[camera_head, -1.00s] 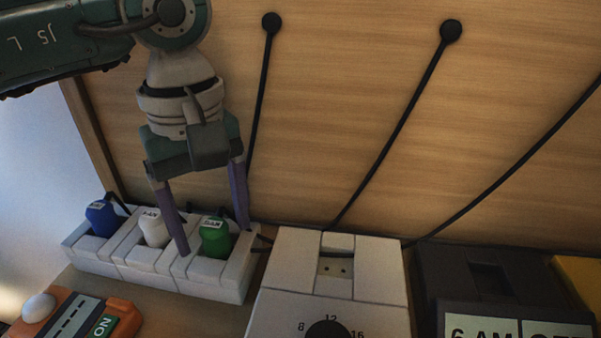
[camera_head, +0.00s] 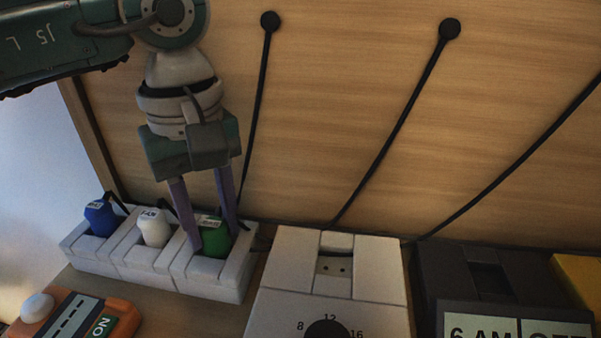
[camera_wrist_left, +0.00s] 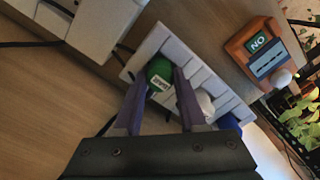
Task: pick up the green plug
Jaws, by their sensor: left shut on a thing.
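The green plug (camera_head: 215,241) sits in the right-hand slot of the white socket strip (camera_head: 210,284). My left gripper (camera_head: 213,236) reaches down from above and is shut on the green plug, with one purple finger on either side. In the left wrist view the green plug (camera_wrist_left: 159,74), with a white label, shows between the fingertips (camera_wrist_left: 160,83). The plug is still down in its slot. My right gripper is not in view.
A white plug (camera_head: 154,229) and a blue plug (camera_head: 101,218) stand in the strip's other slots. A white timer box (camera_head: 377,268) and a dark timer box (camera_head: 440,281) stand to the right. An orange switch box (camera_head: 124,318) is in front. Black cables run up the wooden wall.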

